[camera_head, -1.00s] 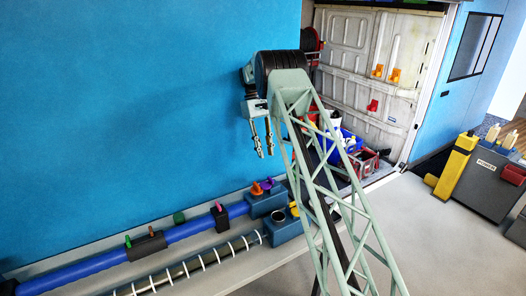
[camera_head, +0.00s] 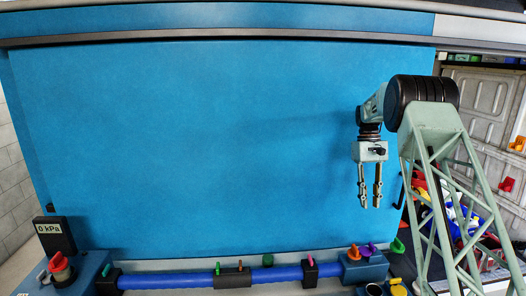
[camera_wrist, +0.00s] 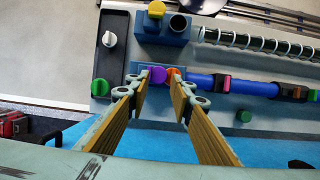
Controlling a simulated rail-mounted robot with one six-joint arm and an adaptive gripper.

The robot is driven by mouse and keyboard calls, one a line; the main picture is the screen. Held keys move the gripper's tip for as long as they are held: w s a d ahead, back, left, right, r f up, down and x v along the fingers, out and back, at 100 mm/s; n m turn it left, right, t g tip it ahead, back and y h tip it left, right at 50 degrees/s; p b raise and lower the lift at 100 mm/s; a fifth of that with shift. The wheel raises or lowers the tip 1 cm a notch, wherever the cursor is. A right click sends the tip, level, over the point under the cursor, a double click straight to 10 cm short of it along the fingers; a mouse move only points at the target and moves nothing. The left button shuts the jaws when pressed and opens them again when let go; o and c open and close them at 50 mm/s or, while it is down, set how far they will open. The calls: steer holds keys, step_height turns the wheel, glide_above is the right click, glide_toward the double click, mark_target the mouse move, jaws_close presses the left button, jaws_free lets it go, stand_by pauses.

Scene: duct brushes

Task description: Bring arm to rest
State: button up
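My gripper (camera_head: 370,197) hangs with its fingers pointing down in front of the blue wall panel, at the right of the head view. Its two fingers are apart with nothing between them. My green lattice arm fills the right side of that view. In the wrist view my gripper (camera_wrist: 163,80) shows its two long fingers apart, with the purple knob (camera_wrist: 157,75) and orange knob (camera_wrist: 174,72) seen beyond the tips. The gripper is above the bench and looks clear of it.
A blue pipe (camera_head: 190,278) with clamps runs along the panel's foot. A gauge (camera_head: 53,234) reading 0 kPa stands at left beside a red knob (camera_head: 59,263). In the wrist view, a white-ringed spiral brush (camera_wrist: 255,42) lies beside the pipe. The air before the panel is free.

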steer(key=s+a+r+t+b, duration=0.1)
steer(key=s+a+r, duration=0.2)
steer(key=s+r, duration=0.3)
steer(key=s+a+r+t+b, duration=0.1)
steer(key=s+a+r+b, duration=0.1)
steer(key=s+a+r, duration=0.35)
steer(key=s+a+r+t+b, duration=0.1)
steer(key=s+a+r, duration=0.2)
steer(key=s+r, duration=0.3)
steer(key=s+a+r+t+b, duration=0.1)
steer(key=s+a+r+b, duration=0.15)
steer(key=s, duration=0.65)
steer(key=s+a+t+b, duration=0.1)
steer(key=s+a, duration=0.1)
steer(key=s, duration=0.7)
steer(key=s+a+t+b, duration=0.1)
steer(key=s+a, duration=0.2)
steer(key=s, duration=0.7)
steer(key=s+a+f+b, duration=0.1)
steer(key=s+f, duration=0.4)
steer(key=s, duration=0.4)
steer(key=s+a+f+t+b, duration=0.1)
steer(key=s+f+b, duration=0.1)
steer(key=s+f, duration=0.3)
steer(key=s, duration=0.4)
steer(key=shift+a+m+t+y, duration=0.2)
steer(key=shift+m+t+y, duration=0.1)
steer(key=shift+m, duration=0.1)
steer(key=shift+w+r, duration=0.15)
stand_by(0.4)
